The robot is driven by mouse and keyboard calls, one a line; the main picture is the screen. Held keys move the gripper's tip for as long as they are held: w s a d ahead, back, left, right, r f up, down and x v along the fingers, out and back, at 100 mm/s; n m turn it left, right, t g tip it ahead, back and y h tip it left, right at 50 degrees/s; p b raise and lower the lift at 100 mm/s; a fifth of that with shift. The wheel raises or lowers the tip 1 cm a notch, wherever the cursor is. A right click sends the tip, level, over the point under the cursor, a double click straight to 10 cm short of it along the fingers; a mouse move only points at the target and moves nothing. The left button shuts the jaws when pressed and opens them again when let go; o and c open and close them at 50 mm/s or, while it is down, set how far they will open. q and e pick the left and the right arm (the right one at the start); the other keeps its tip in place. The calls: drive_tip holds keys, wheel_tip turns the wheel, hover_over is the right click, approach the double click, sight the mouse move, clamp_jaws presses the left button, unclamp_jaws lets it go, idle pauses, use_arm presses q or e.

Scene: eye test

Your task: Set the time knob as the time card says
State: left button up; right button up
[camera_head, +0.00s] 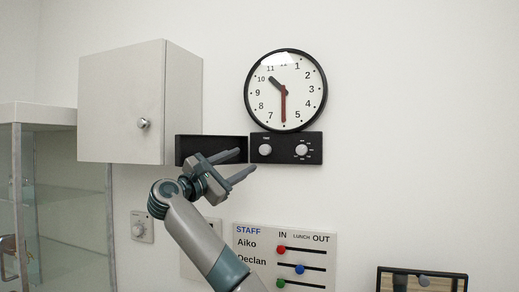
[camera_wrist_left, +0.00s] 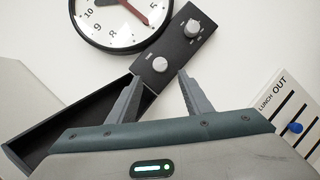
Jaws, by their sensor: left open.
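The round clock (camera_head: 286,62) with a black rim hangs on the wall; its short hand points between 10 and 11, its long hand at 6. Under it, a black panel (camera_head: 284,154) carries a left knob (camera_head: 265,149) and a right knob (camera_head: 302,150) ringed by marks. No time card is recognisable. My left gripper (camera_head: 247,161) is open and empty; in the wrist view its fingertips (camera_wrist_left: 160,77) are just below the left knob (camera_wrist_left: 160,64), apparently apart from it. My right gripper is not in view.
A black open box (camera_head: 183,149) adjoins the panel's left side, behind my gripper. A staff board (camera_head: 322,240) with coloured sliders is below. A small wall dial (camera_head: 142,227) and dark-framed panel (camera_head: 378,282) also show.

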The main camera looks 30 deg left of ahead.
sight(264, 150)
use_arm(q)
drive_tip(key=p+x, duration=0.3)
drive_tip(key=x, duration=0.5)
drive_tip(key=shift+r, duration=0.1)
drive_tip(key=shift+w+p, duration=0.35)
drive_tip(key=shift+w, duration=0.3)
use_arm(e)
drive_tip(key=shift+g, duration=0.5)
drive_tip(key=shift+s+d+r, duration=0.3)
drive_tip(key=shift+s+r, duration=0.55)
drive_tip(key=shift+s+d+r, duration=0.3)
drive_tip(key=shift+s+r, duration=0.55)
use_arm(q)
drive_tip(key=c, duration=1)
